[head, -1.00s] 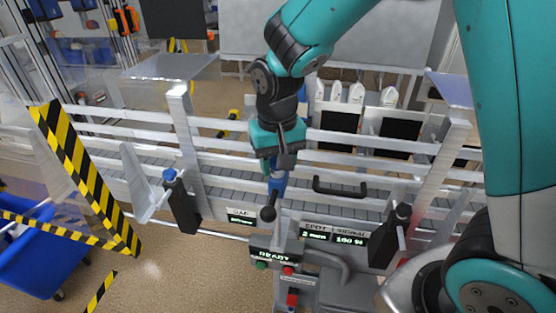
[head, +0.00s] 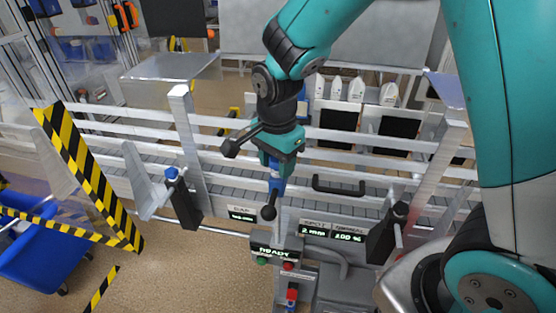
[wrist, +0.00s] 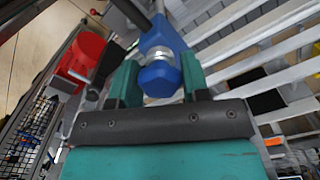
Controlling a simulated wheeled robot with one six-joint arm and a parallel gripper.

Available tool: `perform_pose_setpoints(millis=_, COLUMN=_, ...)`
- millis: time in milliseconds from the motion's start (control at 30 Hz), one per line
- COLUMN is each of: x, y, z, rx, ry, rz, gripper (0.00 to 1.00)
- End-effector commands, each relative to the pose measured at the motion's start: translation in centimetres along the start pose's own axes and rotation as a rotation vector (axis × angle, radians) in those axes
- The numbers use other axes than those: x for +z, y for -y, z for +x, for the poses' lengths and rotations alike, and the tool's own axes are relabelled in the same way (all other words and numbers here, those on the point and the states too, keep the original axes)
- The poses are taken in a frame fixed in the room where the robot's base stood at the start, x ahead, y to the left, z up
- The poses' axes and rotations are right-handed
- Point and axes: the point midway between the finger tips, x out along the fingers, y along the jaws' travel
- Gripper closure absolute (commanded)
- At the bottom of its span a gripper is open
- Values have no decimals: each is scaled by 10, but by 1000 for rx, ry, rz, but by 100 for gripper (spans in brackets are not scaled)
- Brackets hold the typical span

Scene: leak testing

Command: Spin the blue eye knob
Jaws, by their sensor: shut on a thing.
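The blue eye knob (wrist: 158,76) shows in the wrist view between the two green fingers of my gripper (wrist: 158,88), which is shut on it. A larger blue body with a bright metal collar lies just beyond the knob. In the head view, my gripper (head: 278,170) points down at the blue part (head: 275,185) in front of the rails, near the middle. The fingers hide much of the knob there.
A black ball-ended lever (head: 268,212) hangs just below my gripper. Displays (head: 272,253) stand below, one reading READY. A black handle (head: 340,187) is on the right. Another blue-topped post (head: 172,174) stands left. Metal rails run behind.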

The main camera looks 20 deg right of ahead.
Motion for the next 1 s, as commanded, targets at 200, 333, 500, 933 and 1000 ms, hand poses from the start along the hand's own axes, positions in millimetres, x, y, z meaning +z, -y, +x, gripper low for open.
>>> perform_pose_setpoints(millis=200, x=0, y=-1, z=-1, rx=4, ry=1, rz=166, gripper=100)
perform_pose_setpoints(millis=333, x=1, y=-1, z=-1, rx=4, ry=1, rz=390, gripper=100)
perform_pose_setpoints(millis=500, x=1, y=-1, z=0, rx=4, ry=1, rz=675, gripper=100)
perform_pose_setpoints(millis=933, x=0, y=0, z=0, rx=1, ry=0, rz=687, gripper=15)
perform_pose_setpoints(millis=1000, x=0, y=0, z=-1, rx=1, ry=0, rz=687, gripper=15)
